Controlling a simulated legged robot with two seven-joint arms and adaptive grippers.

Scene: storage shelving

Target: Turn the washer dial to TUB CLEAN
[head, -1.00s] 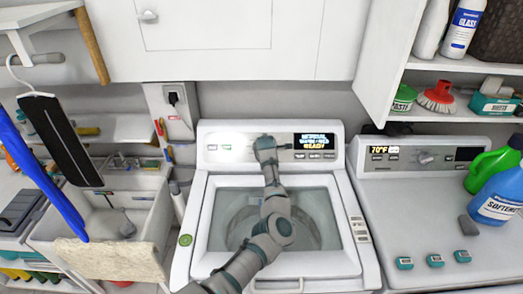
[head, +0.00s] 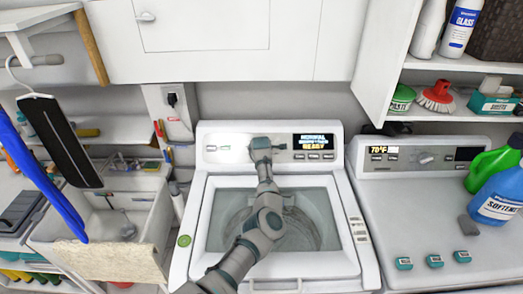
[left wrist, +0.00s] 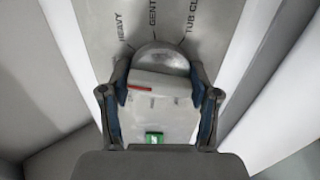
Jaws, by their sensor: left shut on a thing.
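The washer (head: 345,200) stands in the middle of the head view, with a lit display (head: 313,141) on its back panel. My left gripper (head: 261,153) is at this panel and hides the dial in that view. In the left wrist view, the left gripper (left wrist: 160,95) has a finger on each side of the dial (left wrist: 162,60) and is shut on its raised grip bar. The bar lies nearly level, with a red mark at its left end. Labels "HEAVY", "GENT…" and "TUB CL…" (left wrist: 193,16) fan around the dial, partly cut off. My right gripper is not in view.
A second white machine (head: 420,210) stands at the right, with bottles and small boxes on top. A sink (head: 70,235) is at the left. A cabinet (head: 205,25) hangs above the washer, and open shelves (head: 455,115) are at the upper right.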

